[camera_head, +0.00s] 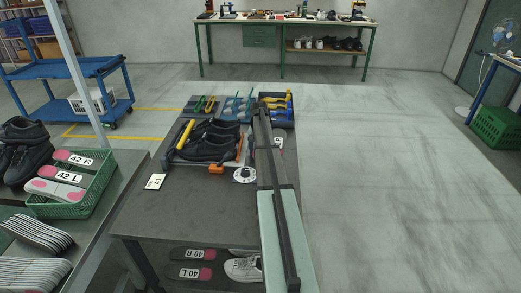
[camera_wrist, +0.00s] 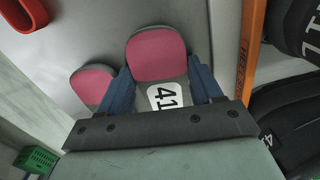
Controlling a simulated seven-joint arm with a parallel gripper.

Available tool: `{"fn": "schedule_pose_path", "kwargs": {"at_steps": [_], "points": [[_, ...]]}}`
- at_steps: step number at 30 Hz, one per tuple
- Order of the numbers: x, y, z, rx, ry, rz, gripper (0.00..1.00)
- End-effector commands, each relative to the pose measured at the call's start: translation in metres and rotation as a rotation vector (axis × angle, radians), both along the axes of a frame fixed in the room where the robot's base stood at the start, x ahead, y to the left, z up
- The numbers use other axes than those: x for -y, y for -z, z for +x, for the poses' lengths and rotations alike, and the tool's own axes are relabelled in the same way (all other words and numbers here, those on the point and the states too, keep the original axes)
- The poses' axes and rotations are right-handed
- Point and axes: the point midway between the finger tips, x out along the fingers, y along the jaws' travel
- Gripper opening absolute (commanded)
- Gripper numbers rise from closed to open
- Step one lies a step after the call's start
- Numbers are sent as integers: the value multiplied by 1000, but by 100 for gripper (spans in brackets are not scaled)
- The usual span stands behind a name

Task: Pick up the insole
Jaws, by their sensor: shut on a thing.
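In the wrist view a grey insole (camera_wrist: 160,55) with a pink heel and a white label reading 41 lies between the blue fingers of my gripper (camera_wrist: 163,88). The fingers are shut on its sides. The lower part of the label and the rest of this insole are hidden behind the gripper body. A second pink-heeled insole (camera_wrist: 91,85) lies to the left, partly covered by the left finger. In the head view my arm hides the fingers; part of a labelled insole (camera_head: 278,142) shows just right of the arm.
A white round object (camera_head: 244,175) and a small card (camera_head: 155,181) lie nearby. A green basket (camera_head: 100,190) holds insoles marked 42.

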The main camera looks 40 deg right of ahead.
Motion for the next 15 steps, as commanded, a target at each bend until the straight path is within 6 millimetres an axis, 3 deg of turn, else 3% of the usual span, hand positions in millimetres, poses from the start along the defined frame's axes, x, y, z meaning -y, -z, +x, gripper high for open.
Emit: {"fn": "schedule_pose_path", "kwargs": {"at_steps": [4,15], "points": [[0,0,0,0,0,0,35],[0,-10,0,1,0,-2,35]]}}
